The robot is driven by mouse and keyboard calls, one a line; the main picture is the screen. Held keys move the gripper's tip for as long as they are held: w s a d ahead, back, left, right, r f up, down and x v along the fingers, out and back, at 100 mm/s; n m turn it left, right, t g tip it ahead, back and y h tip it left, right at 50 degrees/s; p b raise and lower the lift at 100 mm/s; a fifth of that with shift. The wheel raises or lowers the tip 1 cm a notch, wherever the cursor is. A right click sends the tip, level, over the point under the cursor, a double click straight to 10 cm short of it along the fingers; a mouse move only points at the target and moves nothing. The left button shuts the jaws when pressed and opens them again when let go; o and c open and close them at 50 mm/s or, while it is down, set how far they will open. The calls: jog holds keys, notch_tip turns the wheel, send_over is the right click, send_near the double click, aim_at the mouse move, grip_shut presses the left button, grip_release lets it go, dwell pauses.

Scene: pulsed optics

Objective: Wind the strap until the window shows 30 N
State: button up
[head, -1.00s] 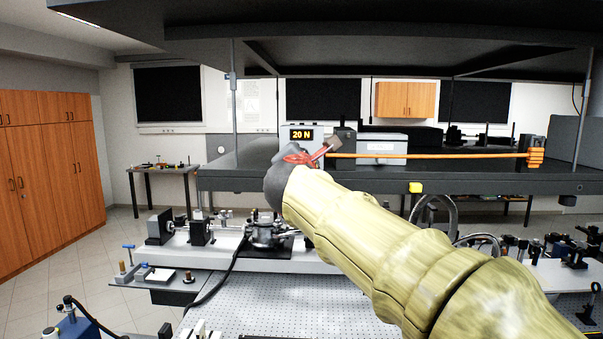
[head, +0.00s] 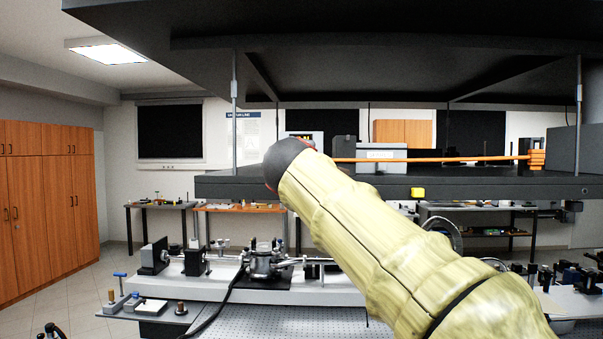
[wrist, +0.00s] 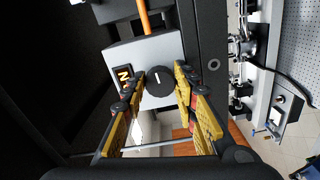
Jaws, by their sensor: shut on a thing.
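The tensioner, a light grey box (wrist: 160,48), stands on the dark shelf; in the head view its top (head: 318,136) shows just above my wrist. Its black round knob (wrist: 159,84) carries a white mark. My gripper (wrist: 160,80) is shut on the knob, one yellow-padded finger on each side. The display window (wrist: 124,77) shows a yellow "N"; I cannot read the number there. In the head view my arm hides most of the box front and my gripper. The orange strap (head: 440,159) runs taut along the shelf to an orange wrapped block (head: 537,159) at the right.
The dark shelf's edge (head: 350,187) and thin upright rods frame the work area, with a dark canopy (head: 400,50) above. A grey-white box (head: 381,158) stands behind the strap. Below are optics on a light rail (head: 225,285) and a perforated table (head: 280,322).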

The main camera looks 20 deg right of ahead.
jog(key=shift+f+m+b, duration=0.15)
jog(key=shift+m+b, duration=0.45)
jog(key=shift+m, duration=0.2)
jog(key=shift+w, duration=0.1)
jog(key=o, duration=1.1)
jog(key=shift+c, duration=0.2)
jog(key=shift+o, duration=0.4)
jog(key=v, duration=1.2)
